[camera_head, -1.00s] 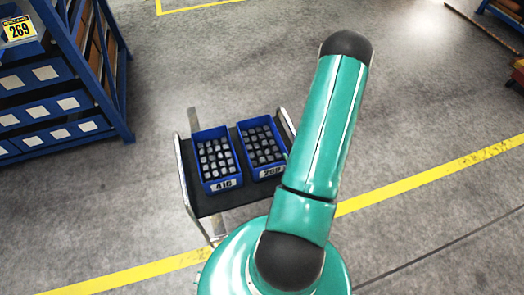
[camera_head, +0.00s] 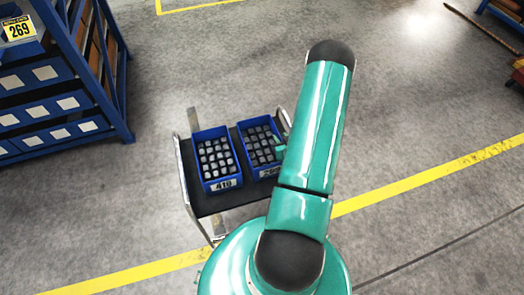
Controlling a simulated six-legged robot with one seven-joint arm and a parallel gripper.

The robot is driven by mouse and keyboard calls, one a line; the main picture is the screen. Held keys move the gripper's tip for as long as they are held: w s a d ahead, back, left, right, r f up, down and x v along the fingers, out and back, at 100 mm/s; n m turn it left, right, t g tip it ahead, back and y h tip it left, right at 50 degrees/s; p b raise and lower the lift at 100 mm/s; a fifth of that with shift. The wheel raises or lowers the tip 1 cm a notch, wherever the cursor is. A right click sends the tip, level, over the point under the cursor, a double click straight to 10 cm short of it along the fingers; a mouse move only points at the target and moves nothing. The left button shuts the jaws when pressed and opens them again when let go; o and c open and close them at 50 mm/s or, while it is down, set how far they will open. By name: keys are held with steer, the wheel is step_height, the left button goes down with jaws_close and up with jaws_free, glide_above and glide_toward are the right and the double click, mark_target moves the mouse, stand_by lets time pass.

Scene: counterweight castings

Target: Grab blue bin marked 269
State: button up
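Two blue bins full of dark grey castings stand side by side on a dark cart (camera_head: 208,204). The left bin (camera_head: 221,174) has a label that reads like 410. The right bin (camera_head: 245,142) has a label partly covered by my arm, so I cannot read its full number. My green arm reaches over the right side of the cart. A small green part of my arm shows over the right bin. My gripper's fingers are not visible.
A blue rack (camera_head: 75,62) with labelled blue bins stands at the left. A yellow floor line (camera_head: 428,177) runs behind my arm across the floor. Open grey floor lies beyond the cart. Another rack edge is at the upper right.

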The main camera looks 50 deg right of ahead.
jaws_close()
stand_by(1.4)
